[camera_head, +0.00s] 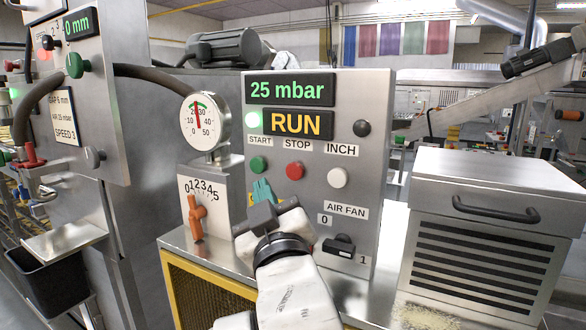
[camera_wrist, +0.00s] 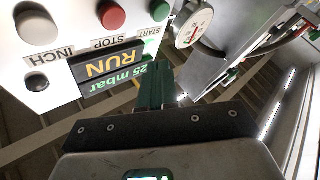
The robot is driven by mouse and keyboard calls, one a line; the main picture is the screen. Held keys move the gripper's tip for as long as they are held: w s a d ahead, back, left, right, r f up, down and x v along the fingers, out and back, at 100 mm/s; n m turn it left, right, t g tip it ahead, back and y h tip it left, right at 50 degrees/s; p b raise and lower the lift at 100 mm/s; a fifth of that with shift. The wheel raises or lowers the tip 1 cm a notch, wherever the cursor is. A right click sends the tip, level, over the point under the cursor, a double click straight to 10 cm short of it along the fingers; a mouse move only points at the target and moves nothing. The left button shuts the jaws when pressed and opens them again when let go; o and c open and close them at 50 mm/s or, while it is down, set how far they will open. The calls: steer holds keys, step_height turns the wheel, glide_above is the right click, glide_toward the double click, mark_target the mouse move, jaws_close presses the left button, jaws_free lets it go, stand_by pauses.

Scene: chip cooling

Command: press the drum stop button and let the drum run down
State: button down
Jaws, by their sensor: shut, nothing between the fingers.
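The control panel (camera_head: 352,110) stands in front of me. Its display (camera_head: 295,123) reads RUN and the display above it (camera_head: 290,89) reads 25 mbar. The red STOP button (camera_head: 295,171) sits between the green START button (camera_head: 259,165) and the white INCH button (camera_head: 337,178). In the wrist view the red button (camera_wrist: 112,15) is near the top edge, with the green button (camera_wrist: 158,10) beside it. My gripper (camera_head: 262,189) is shut and empty, its teal fingertips just below START and left of STOP in the head view. I see no contact with the red button.
A dial gauge (camera_head: 202,122) and an orange lever (camera_head: 196,217) are left of the panel. A black AIR FAN switch (camera_head: 339,247) is low on the panel. A vented metal cabinet (camera_head: 480,228) stands at right. A second control panel (camera_head: 70,90) is at far left.

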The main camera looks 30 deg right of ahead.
mark_target(291, 179)
steer(key=shift+w+d+p, duration=0.45)
steer(key=shift+w+d, duration=0.2)
steer(key=shift+d, duration=0.25)
steer(key=shift+w+d+p, duration=0.45)
steer(key=shift+w+d, duration=0.2)
steer(key=shift+d, duration=0.3)
steer(key=shift+w+d+p, duration=0.45)
steer(key=shift+w+d, duration=0.2)
steer(key=shift+d, duration=0.25)
steer(key=shift+d, duration=0.1)
steer(key=shift+w+d, duration=0.25)
steer(key=shift+w+d+p, duration=0.3)
steer(key=shift+d+p, duration=0.1)
stand_by(0.8)
stand_by(0.4)
steer(key=shift+s+a+b, duration=0.5)
steer(key=shift+s+a, duration=0.05)
steer(key=shift+a, duration=0.15)
steer(key=shift+a, duration=0.1)
steer(key=shift+s+a+b, duration=0.6)
steer(key=shift+s+a, duration=0.15)
steer(key=shift+a, duration=0.25)
steer(key=shift+s+a+b, duration=0.55)
steer(key=shift+s+a, duration=0.2)
steer(key=shift+a, duration=0.25)
